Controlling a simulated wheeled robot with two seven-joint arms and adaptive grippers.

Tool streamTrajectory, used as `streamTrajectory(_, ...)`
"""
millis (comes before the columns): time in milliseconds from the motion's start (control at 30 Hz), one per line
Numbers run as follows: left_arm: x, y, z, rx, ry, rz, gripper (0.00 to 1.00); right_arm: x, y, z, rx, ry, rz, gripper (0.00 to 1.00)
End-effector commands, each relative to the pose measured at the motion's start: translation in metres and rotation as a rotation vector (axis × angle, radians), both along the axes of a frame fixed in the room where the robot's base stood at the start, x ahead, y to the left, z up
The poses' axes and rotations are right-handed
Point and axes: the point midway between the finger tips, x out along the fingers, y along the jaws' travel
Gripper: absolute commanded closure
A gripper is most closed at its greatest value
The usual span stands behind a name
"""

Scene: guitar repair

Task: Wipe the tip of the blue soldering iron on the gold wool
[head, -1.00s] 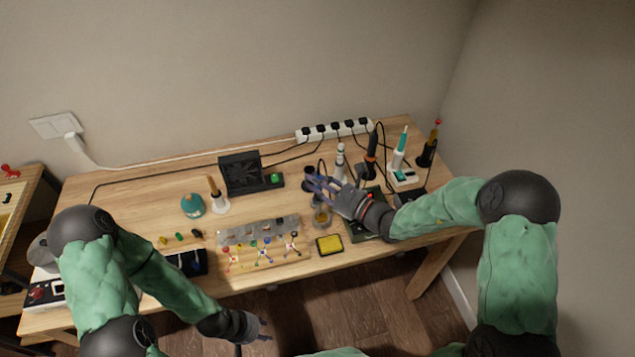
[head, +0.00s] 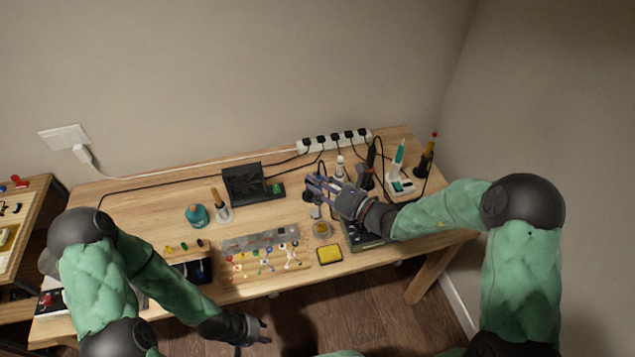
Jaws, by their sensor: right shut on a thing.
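My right gripper (head: 318,187) is above the right half of the desk, shut on the blue soldering iron (head: 315,179). Only a little of the iron shows between the dark fingers, and I cannot clearly make out its tip. The gold wool (head: 322,231) sits in a small round holder on the desk, just below the gripper in the picture; the two look apart. My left gripper (head: 264,330) is empty and open, in front of the desk's near edge.
A yellow sponge (head: 329,254) lies near the wool. A teal-handled iron in a white stand (head: 400,185) and other upright tools are at the right. A black fan-like box (head: 243,182) stands behind, with a power strip (head: 335,140) at the back edge.

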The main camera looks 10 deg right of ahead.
Motion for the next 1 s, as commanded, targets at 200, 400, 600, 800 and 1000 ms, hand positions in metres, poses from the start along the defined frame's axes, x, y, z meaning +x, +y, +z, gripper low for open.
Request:
streamTrajectory(200, 0.0, 0.0, 0.002, 0.0, 0.0, 0.0, 0.6, 0.001, -0.006, 0.002, 0.001, -0.001, -0.003, 1.0)
streamTrajectory(400, 0.0, 0.0, 0.006, 0.0, 0.0, 0.0, 0.6, 0.0, -0.023, 0.006, 0.001, -0.001, -0.002, 1.0)
streamTrajectory(600, 0.0, 0.0, 0.011, 0.0, 0.0, 0.0, 0.6, 0.001, -0.04, 0.011, 0.0, -0.001, -0.003, 1.0)
streamTrajectory(800, 0.0, 0.0, 0.015, 0.0, 0.0, 0.0, 0.6, 0.0, -0.057, 0.014, -0.001, -0.001, -0.003, 1.0)
streamTrajectory(1000, 0.0, 0.0, 0.018, 0.0, 0.0, 0.0, 0.6, 0.0, -0.072, 0.019, 0.0, -0.001, -0.002, 1.0)
